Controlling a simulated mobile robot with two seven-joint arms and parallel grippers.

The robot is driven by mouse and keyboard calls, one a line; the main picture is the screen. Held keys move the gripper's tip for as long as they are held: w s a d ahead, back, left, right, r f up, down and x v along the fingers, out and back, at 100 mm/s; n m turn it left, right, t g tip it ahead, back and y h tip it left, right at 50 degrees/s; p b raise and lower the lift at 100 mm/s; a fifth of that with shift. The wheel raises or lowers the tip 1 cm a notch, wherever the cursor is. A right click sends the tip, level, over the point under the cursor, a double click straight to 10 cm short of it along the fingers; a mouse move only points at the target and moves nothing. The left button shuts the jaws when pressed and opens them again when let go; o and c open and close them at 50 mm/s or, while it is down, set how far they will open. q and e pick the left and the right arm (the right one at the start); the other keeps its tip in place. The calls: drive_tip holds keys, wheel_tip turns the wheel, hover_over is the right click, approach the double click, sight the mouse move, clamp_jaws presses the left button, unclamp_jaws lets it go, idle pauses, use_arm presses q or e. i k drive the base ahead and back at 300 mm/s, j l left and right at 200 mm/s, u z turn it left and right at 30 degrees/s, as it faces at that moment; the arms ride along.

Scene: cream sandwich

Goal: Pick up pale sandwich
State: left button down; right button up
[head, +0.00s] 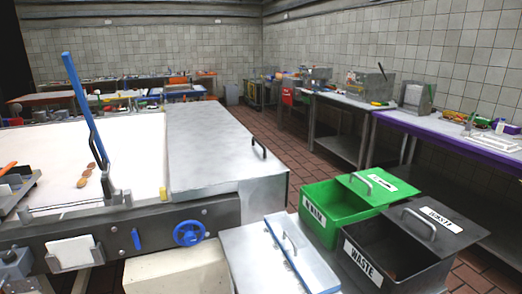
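Three or so small tan-brown rounds (86,173) lie close together on the white belt (50,150) at the left of the head view. They look like cream sandwiches, but they are too small to tell whether one is paler than the others. Neither of my grippers shows in this view.
A blue bar (84,105) rises over the belt near the rounds. A metal cover (215,145) with a handle lies right of them. A blue handwheel (189,233) is on the front side.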

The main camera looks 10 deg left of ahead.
sight(82, 182)
drive_tip(key=j+u, duration=0.2)
drive_tip(key=u, duration=1.3)
